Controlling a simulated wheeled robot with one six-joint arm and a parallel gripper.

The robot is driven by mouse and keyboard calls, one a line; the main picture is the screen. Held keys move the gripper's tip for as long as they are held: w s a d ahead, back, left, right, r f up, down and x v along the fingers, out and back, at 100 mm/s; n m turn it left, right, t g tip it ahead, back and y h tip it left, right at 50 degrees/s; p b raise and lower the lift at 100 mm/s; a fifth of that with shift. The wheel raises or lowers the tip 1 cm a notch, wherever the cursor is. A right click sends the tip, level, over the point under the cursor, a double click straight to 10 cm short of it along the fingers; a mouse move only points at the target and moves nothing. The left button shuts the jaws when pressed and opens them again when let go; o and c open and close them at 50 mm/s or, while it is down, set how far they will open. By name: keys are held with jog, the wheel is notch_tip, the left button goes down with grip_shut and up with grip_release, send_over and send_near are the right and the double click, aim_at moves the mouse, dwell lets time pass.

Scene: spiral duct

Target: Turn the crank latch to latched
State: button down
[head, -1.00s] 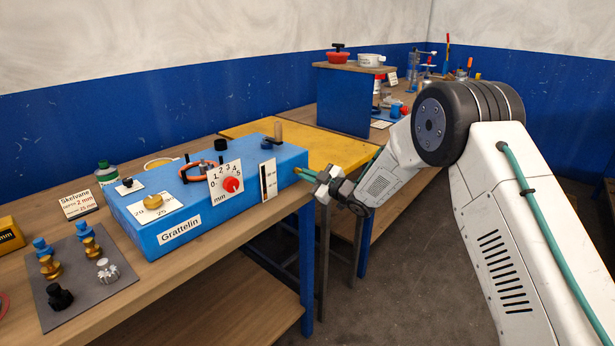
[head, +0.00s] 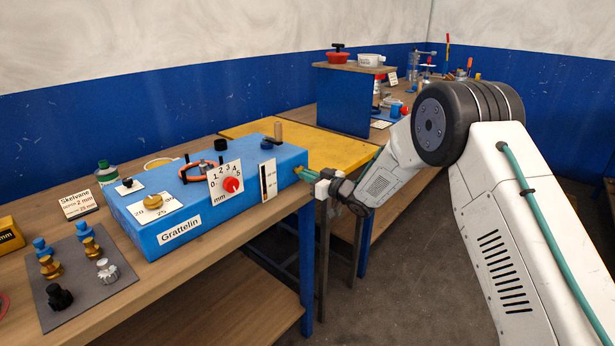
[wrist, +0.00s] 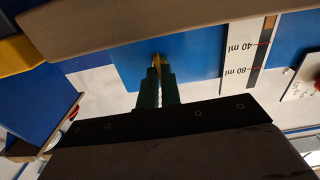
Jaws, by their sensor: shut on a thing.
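The blue Grattelin box (head: 150,236) stands on the wooden bench. A small brass-coloured part, which I take to be the crank latch (head: 299,170), sits at the box's right end. My gripper (head: 305,174) reaches it from the right, and its green fingers are shut on it. In the wrist view, the fingers of my gripper (wrist: 157,75) close on the narrow brass piece (wrist: 156,60) in front of the blue end face. Most of the latch is hidden by the fingers, so I cannot tell its angle or whether it is latched.
The box carries a red dial (head: 232,185), a brass knob (head: 153,202) and a ml scale (head: 268,180). A grey mat (head: 84,278) with several knobs lies at the left. The yellow table (head: 325,147) adjoins behind. Open floor lies right of the bench edge.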

jog(key=shift+f, duration=0.1)
jog(key=c, duration=1.6)
grip_release()
jog(key=v, duration=0.8)
